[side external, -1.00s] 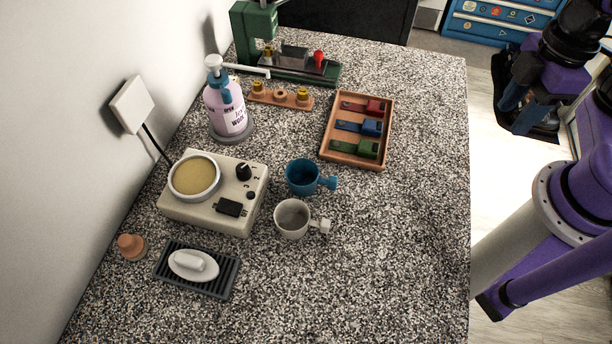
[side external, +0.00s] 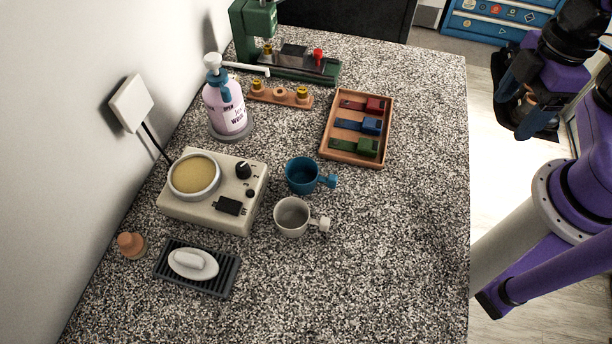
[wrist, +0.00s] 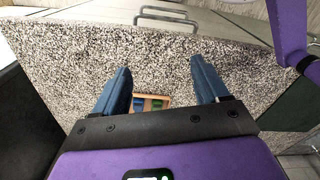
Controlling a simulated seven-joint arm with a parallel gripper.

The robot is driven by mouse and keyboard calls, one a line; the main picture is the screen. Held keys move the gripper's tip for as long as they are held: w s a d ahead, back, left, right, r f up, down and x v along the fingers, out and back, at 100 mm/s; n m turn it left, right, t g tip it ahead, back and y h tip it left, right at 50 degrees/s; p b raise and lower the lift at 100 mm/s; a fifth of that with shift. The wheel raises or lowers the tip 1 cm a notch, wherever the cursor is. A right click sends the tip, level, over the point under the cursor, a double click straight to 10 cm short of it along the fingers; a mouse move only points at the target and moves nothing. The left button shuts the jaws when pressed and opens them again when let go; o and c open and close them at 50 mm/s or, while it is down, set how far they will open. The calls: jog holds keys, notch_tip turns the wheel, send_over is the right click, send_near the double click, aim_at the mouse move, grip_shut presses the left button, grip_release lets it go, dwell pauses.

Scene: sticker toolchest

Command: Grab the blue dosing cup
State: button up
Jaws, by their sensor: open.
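The blue dosing cup (side external: 301,176) stands upright on the speckled counter, with its blue handle pointing right. It is just behind a similar grey-white cup (side external: 292,217), apart from it. My gripper (side external: 522,104) is off to the right of the counter, well away from the cup. In the wrist view my gripper (wrist: 160,78) has its two blue fingers spread wide with nothing between them. The blue cup cannot be made out in the wrist view.
A cream warmer box (side external: 237,187) stands left of the cups. A wooden tray (side external: 326,146) with coloured pieces lies behind them. A pump bottle (side external: 227,108) and a soap dish (side external: 210,285) are also on the counter (side external: 400,250), whose right side is clear.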

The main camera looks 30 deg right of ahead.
aim_at(324, 179)
jog(key=w+f+n+t+h, duration=0.3)
jog(key=w+n+t+h, duration=0.35)
jog(key=w+n, duration=0.35)
jog(key=w+a+f+n+t+y, duration=0.1)
jog(key=a+n+t+y, duration=0.1)
jog(key=a+n+y, duration=0.1)
jog(key=w+a+n+t+y, duration=0.1)
jog(key=a+n+t+y, duration=0.1)
jog(key=a+n, duration=0.4)
jog(key=a+f+n+t+y, duration=0.1)
jog(key=a+n+t+y, duration=0.2)
jog(key=a+n+y, duration=0.1)
jog(key=shift+w+a+f+n+y, duration=0.2)
jog(key=shift+a+n, duration=0.15)
jog(key=shift+a, duration=0.2)
jog(key=shift+w+a+f+n+y, duration=0.1)
jog(key=shift+w+a+f+n, duration=0.1)
jog(key=shift+a+n, duration=0.25)
jog(key=s+a+f+n+g+y, duration=0.1)
jog(key=s+a+n+y, duration=0.1)
jog(key=s+a+f+n+g+y, duration=0.1)
jog(key=s+a+f+n+y, duration=0.1)
jog(key=a+n, duration=0.1)
jog(key=s+a+f+n+g+y, duration=0.2)
jog(key=a, duration=0.1)
jog(key=shift+s+a+f+n, duration=0.15)
jog(key=shift+s+n, duration=0.15)
jog(key=shift+s, duration=0.05)
jog(key=shift+x, duration=3.65)
jog(key=shift+c, duration=0.4)
